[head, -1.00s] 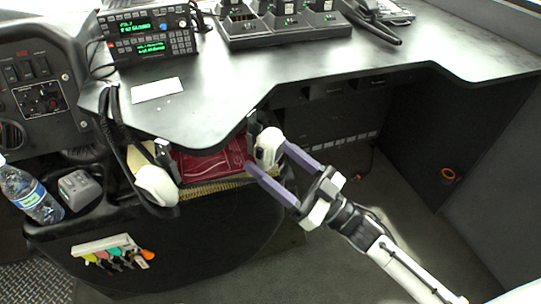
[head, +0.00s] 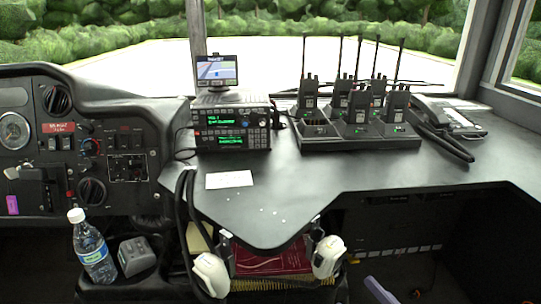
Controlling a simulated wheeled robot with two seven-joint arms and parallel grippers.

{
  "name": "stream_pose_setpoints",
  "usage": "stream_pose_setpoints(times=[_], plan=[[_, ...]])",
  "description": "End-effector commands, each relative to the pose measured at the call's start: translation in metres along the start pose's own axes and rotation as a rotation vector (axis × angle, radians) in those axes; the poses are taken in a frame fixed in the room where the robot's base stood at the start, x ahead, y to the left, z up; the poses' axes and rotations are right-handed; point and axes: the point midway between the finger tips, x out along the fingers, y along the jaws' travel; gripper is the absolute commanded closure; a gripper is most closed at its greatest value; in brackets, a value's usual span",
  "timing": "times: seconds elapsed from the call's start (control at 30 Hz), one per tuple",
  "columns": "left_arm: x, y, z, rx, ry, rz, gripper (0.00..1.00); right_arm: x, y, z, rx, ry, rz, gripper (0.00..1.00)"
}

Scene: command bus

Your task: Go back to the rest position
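Only a purple finger of my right gripper (head: 380,291) shows, at the bottom edge of the head view, right of centre. The rest of that gripper is cut off by the frame, so I cannot see whether it is open or shut. The finger is below and to the right of the right white handset (head: 328,257), apart from it in the picture. That handset hangs under the desk's front edge. Another white handset (head: 210,274) hangs to its left. My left gripper is not in view.
The dark desk (head: 310,195) carries radios (head: 230,125), a charger dock (head: 345,138) with several walkie-talkies, and a phone (head: 450,118). A water bottle (head: 92,250) and a grey box (head: 137,256) stand at lower left. A red tray (head: 270,263) lies under the desk.

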Motion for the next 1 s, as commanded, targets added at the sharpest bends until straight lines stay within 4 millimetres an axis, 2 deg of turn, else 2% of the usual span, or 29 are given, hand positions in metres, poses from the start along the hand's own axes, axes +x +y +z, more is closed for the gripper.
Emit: stream_pose_setpoints(times=[0.1,0.2,0.33,0.43,0.57,0.7,1.0], plan=[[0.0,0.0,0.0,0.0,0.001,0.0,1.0,0.008,0.011,0.016,-0.015,-0.124,0.134,0.36],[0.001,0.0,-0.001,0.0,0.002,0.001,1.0,0.006,0.021,0.034,-0.024,-0.267,0.254,0.36],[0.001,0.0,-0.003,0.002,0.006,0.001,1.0,-0.01,0.028,0.055,-0.023,-0.474,0.382,0.36],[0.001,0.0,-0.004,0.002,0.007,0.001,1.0,-0.03,0.025,0.069,-0.01,-0.646,0.456,0.36],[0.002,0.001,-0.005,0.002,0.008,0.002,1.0,-0.066,0.012,0.082,0.021,-0.879,0.518,0.36],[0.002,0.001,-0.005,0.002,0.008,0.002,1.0,-0.105,-0.009,0.086,0.06,-1.093,0.538,0.36],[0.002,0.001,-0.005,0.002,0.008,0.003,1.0,-0.158,-0.047,0.078,0.124,-1.367,0.516,0.36]])
